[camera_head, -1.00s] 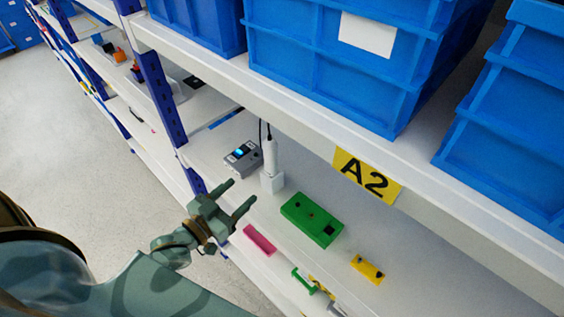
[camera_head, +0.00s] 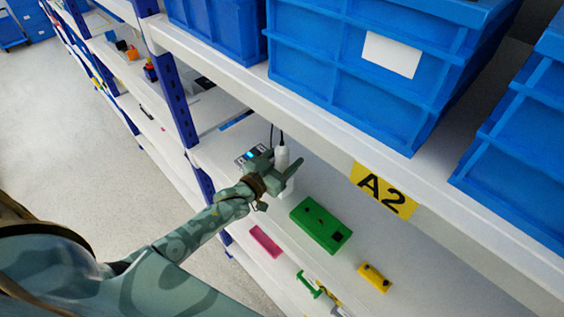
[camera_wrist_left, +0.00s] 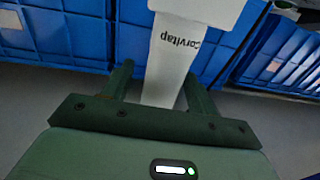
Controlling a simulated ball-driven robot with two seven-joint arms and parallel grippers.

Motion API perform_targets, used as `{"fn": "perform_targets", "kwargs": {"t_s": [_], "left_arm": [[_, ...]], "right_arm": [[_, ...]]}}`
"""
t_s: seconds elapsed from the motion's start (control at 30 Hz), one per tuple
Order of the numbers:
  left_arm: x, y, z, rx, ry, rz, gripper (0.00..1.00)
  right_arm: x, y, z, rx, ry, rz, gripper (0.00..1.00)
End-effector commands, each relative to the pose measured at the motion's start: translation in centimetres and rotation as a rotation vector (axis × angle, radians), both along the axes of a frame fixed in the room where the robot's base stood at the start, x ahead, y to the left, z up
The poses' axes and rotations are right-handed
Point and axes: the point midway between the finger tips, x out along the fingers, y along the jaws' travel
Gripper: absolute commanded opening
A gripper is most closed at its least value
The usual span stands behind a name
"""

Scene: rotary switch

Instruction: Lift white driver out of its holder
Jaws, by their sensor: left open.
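The white driver (camera_head: 282,157) stands upright in its white holder (camera_head: 286,188) on the shelf, with a dark cable running up from its top. My left gripper (camera_head: 283,169) is open at the driver, its fingers on either side of it as far as the head view shows. In the left wrist view a white body with dark lettering, the driver or its holder (camera_wrist_left: 172,70), stands between the two open fingers (camera_wrist_left: 155,90). Contact cannot be told. My right gripper is not in view.
A grey box with a lit blue display (camera_head: 250,156) sits behind my gripper, partly hidden. A green block (camera_head: 321,224), a pink piece (camera_head: 265,241) and a yellow piece (camera_head: 374,278) lie nearby. An upper shelf with blue crates (camera_head: 350,100) hangs above.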

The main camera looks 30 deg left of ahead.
Motion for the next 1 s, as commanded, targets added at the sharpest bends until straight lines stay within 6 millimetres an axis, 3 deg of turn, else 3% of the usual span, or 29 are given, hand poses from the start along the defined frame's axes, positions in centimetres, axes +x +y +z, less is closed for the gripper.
{"fn": "perform_targets", "kwargs": {"t_s": [0.3,0.5,0.53,0.8,1.0], "left_arm": [[0.8,-0.2,-0.1,-0.001,0.001,0.0,0.58],[0.8,-0.2,-0.1,0.0,0.001,0.0,0.02],[0.8,-0.2,-0.1,0.0,0.001,0.0,0.0],[0.9,-0.2,0.4,0.0,-0.002,0.0,0.0],[0.8,-0.2,4.1,0.0,-0.006,-0.001,0.0]], "right_arm": [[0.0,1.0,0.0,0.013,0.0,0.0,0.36],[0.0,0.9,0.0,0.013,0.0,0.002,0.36],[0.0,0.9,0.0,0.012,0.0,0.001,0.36],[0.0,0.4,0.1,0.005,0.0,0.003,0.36],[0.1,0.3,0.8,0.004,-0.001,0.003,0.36]]}}
